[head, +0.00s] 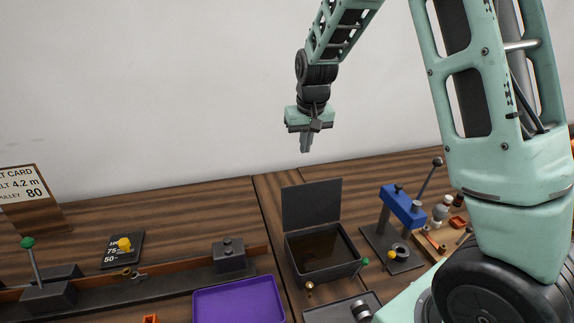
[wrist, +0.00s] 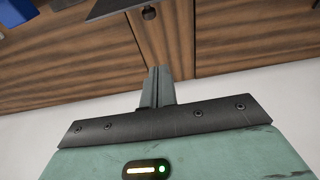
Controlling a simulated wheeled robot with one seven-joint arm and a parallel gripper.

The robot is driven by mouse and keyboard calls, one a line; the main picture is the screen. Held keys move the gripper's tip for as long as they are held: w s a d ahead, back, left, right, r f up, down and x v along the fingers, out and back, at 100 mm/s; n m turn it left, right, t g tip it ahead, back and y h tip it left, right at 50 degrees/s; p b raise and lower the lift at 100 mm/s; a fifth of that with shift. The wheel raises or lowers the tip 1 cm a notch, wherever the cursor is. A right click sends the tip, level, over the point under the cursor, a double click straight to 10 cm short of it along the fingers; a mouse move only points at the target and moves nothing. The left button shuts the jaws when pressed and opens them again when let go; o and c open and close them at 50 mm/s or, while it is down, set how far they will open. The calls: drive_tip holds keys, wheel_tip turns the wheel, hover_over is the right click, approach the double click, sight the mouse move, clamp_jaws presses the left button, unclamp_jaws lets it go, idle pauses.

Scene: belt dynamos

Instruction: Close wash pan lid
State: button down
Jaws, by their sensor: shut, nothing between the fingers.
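The wash pan (head: 322,265) is a dark rectangular box on the bench, with brownish liquid or a dark floor inside. Its flat dark lid (head: 311,205) stands upright, open, at the pan's back edge. My gripper (head: 306,148) is shut and empty, pointing down in the air above and behind the lid, clear of it. In the wrist view the shut fingers (wrist: 157,86) point toward the wooden bench, and part of a dark plate, probably the lid (wrist: 120,8), shows at the top edge.
A blue press (head: 403,207) with a lever stands right of the pan. A purple tray (head: 238,302) lies at front left. A dark rail with a block (head: 229,255) runs left. A dark tray (head: 335,311) sits in front. The wall is behind.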

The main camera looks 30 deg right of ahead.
sight(311, 202)
wheel_tip(311, 202, down, 9)
drive_tip(key=s+p, duration=0.1)
drive_tip(key=p, duration=0.4)
drive_tip(key=shift+s+a, duration=0.15)
drive_tip(key=shift+s, duration=0.25)
drive_tip(key=shift+f, duration=0.1)
